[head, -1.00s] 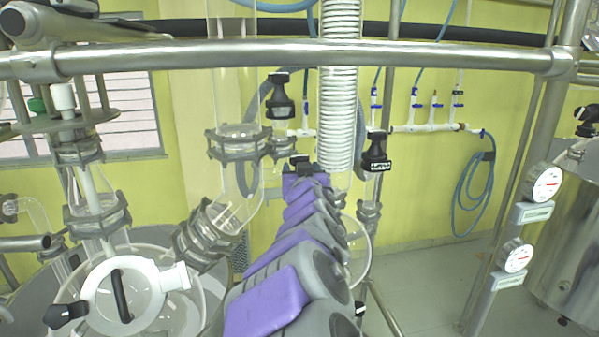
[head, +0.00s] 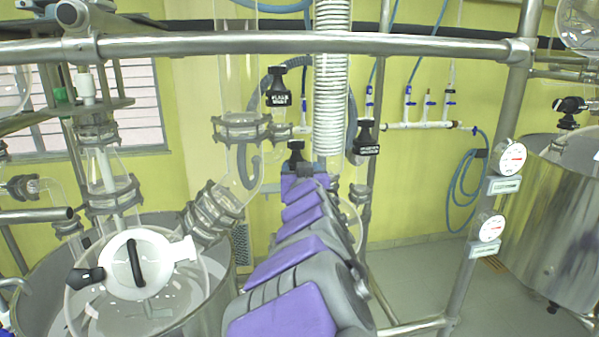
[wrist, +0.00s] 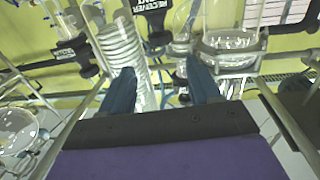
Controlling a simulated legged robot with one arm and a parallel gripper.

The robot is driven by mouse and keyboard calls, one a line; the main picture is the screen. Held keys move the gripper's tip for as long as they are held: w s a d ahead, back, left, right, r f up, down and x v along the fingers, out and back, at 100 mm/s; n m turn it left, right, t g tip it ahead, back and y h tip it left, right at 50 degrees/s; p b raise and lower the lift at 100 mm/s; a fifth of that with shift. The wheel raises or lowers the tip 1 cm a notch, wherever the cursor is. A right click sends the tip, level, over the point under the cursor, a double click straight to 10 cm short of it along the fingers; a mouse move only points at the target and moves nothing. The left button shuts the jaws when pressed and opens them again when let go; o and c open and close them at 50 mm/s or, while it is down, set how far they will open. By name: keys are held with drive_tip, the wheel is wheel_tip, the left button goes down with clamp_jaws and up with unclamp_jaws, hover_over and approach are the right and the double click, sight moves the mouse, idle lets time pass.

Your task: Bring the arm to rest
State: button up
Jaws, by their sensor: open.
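My arm, purple and grey, reaches forward from the bottom of the head view toward the glass reactor pipework. In the wrist view my gripper (wrist: 158,92) has its two dark blue fingers spread apart, with nothing between them. Beyond the fingers are a ribbed white hose (wrist: 122,50), glass pipe and black-handled valves (wrist: 150,12). In the head view the far end of the arm is near the ribbed hose (head: 331,80) and the black valve handles (head: 278,88); the fingers are too small or hidden there to make out.
A steel rail (head: 300,43) crosses above the arm. A glass reactor with a white lid (head: 136,264) stands close on the left. Two gauges (head: 510,158) sit on a post at right, before a steel tank (head: 560,230). Open floor (head: 420,275) shows between arm and post.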

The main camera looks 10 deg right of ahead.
drive_tip(key=s+d+f+m+g+h+b, duration=0.1)
drive_tip(key=s+d+f+g, duration=0.3)
drive_tip(key=s+f, duration=0.5)
drive_tip(key=s+d+f+m+g+h+b, duration=0.1)
drive_tip(key=s+d+f+g, duration=0.35)
drive_tip(key=s+f, duration=0.35)
drive_tip(key=s+a+f+n+g+y, duration=0.1)
drive_tip(key=s+a+f+g, duration=0.2)
drive_tip(key=s, duration=0.7)
drive_tip(key=s+a+f+n+g+y+b, duration=0.1)
drive_tip(key=s+f+g, duration=0.3)
drive_tip(key=s, duration=0.6)
drive_tip(key=s+a+f+n+g+y+b, duration=0.1)
drive_tip(key=s+a+f+g+y, duration=0.1)
drive_tip(key=s+a+f+g, duration=0.2)
drive_tip(key=s+f, duration=0.3)
drive_tip(key=s, duration=0.4)
drive_tip(key=shift+a+f, duration=0.3)
drive_tip(key=shift+a, duration=0.05)
